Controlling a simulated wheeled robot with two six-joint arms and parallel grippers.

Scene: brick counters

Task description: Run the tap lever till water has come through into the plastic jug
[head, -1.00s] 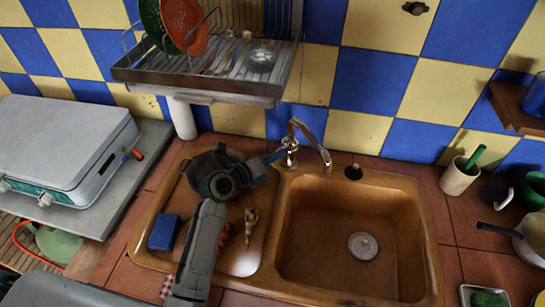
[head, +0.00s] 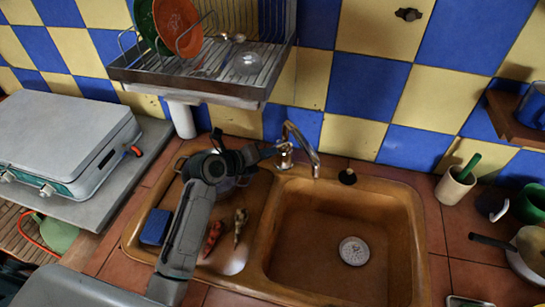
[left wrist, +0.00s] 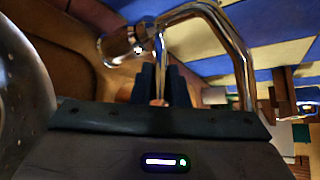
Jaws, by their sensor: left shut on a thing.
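The chrome tap (head: 300,135) stands behind the sink, its curved spout hanging over the back left of the basin. My left gripper (head: 272,151) reaches across the drainboard to the tap's base from the left. In the left wrist view, the dark fingers (left wrist: 163,88) are shut on the small tap lever (left wrist: 158,102), of which only a reddish tip and thin stem show. The tap's spout (left wrist: 242,60) arches over them in that view. I see no water stream from the spout. I cannot make out a plastic jug under it. My right gripper is out of view.
The brown sink basin (head: 330,235) looks empty apart from its drain (head: 354,251). A metal pot (head: 236,182), partly behind my arm, a blue sponge (head: 156,227) and small vegetables (head: 240,224) are on the drainboard. A dish rack (head: 190,90) hangs above.

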